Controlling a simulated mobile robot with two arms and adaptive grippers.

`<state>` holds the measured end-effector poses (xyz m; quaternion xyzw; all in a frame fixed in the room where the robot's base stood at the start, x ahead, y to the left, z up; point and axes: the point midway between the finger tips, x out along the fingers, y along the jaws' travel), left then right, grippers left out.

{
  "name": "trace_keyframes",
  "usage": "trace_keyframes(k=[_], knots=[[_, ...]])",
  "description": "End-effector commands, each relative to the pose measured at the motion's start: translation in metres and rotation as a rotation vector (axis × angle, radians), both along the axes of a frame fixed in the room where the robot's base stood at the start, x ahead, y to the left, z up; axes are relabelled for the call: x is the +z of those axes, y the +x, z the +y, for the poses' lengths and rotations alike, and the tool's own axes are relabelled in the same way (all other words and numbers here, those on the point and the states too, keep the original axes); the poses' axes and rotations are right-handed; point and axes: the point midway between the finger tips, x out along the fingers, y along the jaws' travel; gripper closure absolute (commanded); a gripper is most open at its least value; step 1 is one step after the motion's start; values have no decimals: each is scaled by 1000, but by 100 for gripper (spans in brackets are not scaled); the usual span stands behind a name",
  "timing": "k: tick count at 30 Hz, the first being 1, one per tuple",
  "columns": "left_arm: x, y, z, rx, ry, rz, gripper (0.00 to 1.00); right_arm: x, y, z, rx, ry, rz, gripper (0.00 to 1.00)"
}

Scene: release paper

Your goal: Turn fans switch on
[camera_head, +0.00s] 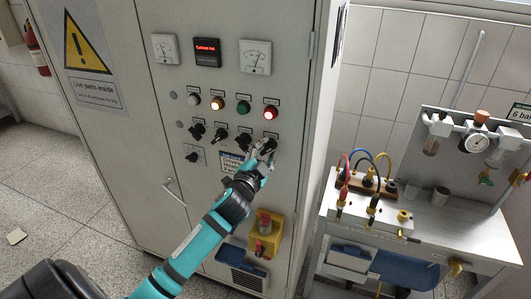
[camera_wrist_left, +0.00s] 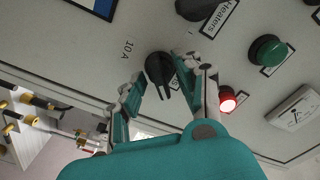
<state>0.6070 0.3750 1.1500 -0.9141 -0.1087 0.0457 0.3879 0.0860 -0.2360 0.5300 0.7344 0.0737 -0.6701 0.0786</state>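A grey cabinet panel (camera_head: 232,60) carries a row of black rotary switches. The rightmost switch (camera_head: 271,138) is partly covered by my left gripper (camera_head: 263,152). In the left wrist view this black knob (camera_wrist_left: 160,70) sits between my left gripper's two fingertips (camera_wrist_left: 160,80), its pointer toward the gripper. The fingers are spread on either side of it, and I cannot tell whether they touch it. The knob beside it has a label reading "Heaters" (camera_wrist_left: 220,17). I cannot read a fans label. My right gripper is not in view.
Above the switches are a lit red lamp (camera_head: 271,112), a green lamp (camera_head: 243,107) and an orange lamp (camera_head: 217,103). A workbench (camera_head: 430,225) with hoses stands at the right.

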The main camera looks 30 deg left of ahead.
Motion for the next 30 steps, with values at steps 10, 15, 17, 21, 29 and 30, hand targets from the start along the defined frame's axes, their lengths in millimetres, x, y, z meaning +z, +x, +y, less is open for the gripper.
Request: trace_keyframes(k=[10,15,17,21,29,30], knots=[[-1,-7,-2,-1,-2,1,65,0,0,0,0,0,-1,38],[-2,-35,-9,-1,-4,2,65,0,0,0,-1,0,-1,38],[-2,-48,-13,-3,-3,2,65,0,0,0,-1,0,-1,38],[-2,-78,-19,-1,-3,2,65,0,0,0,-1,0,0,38],[-1,-112,-27,0,-1,1,65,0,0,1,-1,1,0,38],[-1,-114,-27,0,-1,1,65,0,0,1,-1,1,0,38]])
